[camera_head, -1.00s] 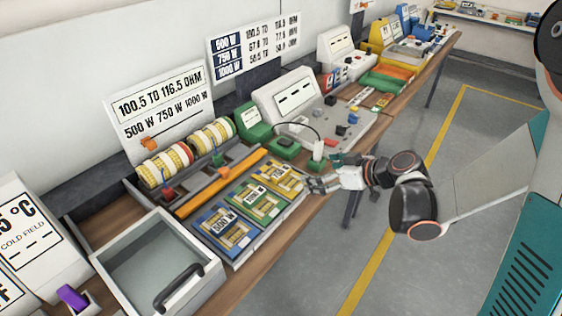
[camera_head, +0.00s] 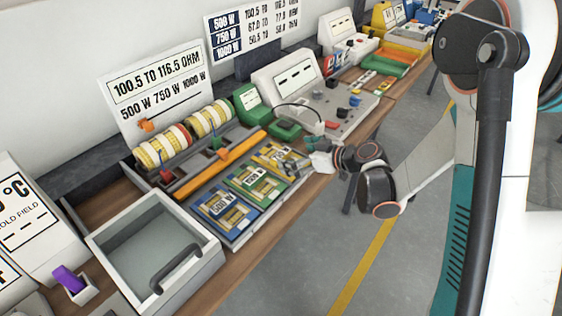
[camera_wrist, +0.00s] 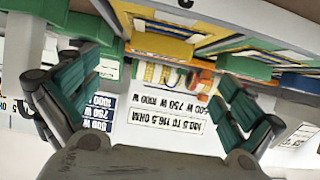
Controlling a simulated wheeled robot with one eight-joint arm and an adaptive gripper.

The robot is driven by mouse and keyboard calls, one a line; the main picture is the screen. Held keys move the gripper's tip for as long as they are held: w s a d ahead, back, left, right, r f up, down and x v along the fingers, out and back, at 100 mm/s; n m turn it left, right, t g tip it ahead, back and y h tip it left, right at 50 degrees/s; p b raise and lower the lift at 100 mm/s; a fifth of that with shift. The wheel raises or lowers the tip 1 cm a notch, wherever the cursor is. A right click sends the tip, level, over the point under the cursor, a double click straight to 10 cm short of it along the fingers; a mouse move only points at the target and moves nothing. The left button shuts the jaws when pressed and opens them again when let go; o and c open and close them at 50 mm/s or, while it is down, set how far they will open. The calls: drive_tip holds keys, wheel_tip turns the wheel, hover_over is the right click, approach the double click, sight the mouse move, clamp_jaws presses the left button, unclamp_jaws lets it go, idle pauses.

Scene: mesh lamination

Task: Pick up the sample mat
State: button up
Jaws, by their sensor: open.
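Three mats lie side by side in a shallow grey tray (camera_head: 238,244): a blue one (camera_head: 222,208) marked 500 W, a green one (camera_head: 256,180), and a yellow one (camera_head: 270,155). I cannot tell which is the sample mat. My gripper (camera_head: 300,162) is at the right end of the yellow mat and hides that end. In the wrist view the picture is upside down, and my gripper (camera_wrist: 158,85) has its fingers wide apart with nothing between them. The yellow mat (camera_wrist: 160,46) shows above the gap. I cannot tell whether the fingers touch it.
A grey open-topped bin with a black handle (camera_head: 175,262) stands left of the tray. An orange bar (camera_head: 228,158) and wound rolls (camera_head: 160,150) lie behind it. A grey console (camera_head: 325,105) stands to the right. The floor in front of the bench is clear.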

sight(282, 155)
drive_tip(key=b+x, duration=0.1)
drive_tip(key=x, duration=0.1)
drive_tip(key=b+x, duration=0.1)
drive_tip(key=x, duration=0.1)
drive_tip(key=shift+f, duration=0.35)
drive_tip(key=shift+w+a+f, duration=0.15)
drive_tip(key=shift+w+a, duration=0.15)
drive_tip(key=c, duration=1.5)
